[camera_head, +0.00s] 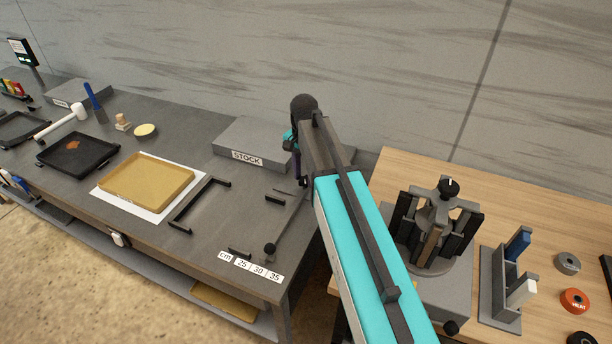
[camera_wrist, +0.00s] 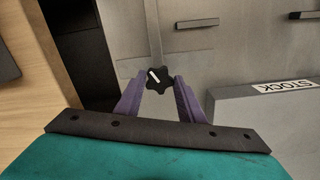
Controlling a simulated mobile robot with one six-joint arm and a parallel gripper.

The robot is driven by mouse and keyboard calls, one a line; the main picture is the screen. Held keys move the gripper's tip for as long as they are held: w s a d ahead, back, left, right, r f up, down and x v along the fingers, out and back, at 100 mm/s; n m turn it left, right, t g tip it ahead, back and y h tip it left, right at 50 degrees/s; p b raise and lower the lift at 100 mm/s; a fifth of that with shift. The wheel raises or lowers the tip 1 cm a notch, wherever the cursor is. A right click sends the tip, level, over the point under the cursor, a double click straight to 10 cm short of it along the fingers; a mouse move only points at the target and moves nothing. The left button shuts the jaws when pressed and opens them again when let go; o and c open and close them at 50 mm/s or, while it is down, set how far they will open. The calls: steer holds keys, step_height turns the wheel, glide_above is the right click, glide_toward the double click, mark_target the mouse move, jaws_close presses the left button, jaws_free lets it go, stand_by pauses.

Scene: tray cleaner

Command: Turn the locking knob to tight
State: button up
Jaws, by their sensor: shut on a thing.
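The locking knob (camera_wrist: 155,80) is a black, lobed knob with a white pointer line on top, tilted in the wrist view. It sits between the purple fingertips of my gripper (camera_wrist: 159,82), which is shut on it. In the head view my gripper (camera_head: 302,182) points down at the grey bench, just right of the STOCK box. There the knob itself is hidden by the fingers and arm. No tight or loose marking is readable beside it.
The STOCK box (camera_head: 248,143) stands close by the gripper. A bar with a black ball-shaped end (camera_head: 269,249) and a cm scale (camera_head: 251,267) lie toward the bench front. A yellow tray (camera_head: 147,184) sits left. A wooden table with a tool holder (camera_head: 437,225) is right.

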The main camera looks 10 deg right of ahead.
mark_target(305, 179)
steer(key=m, duration=0.6)
steer(key=shift+d, duration=0.15)
stand_by(0.4)
steer(key=o, duration=1)
steer(key=shift+o, duration=0.2)
steer(key=shift+r, duration=0.2)
steer(key=shift+w+r+b, duration=0.1)
steer(key=shift+r+b, duration=0.3)
steer(key=shift+r, duration=0.55)
step_height(305, 179, up, 12)
steer(key=b, duration=0.2)
steer(key=shift+f+b, duration=0.2)
steer(key=shift+b, duration=0.1)
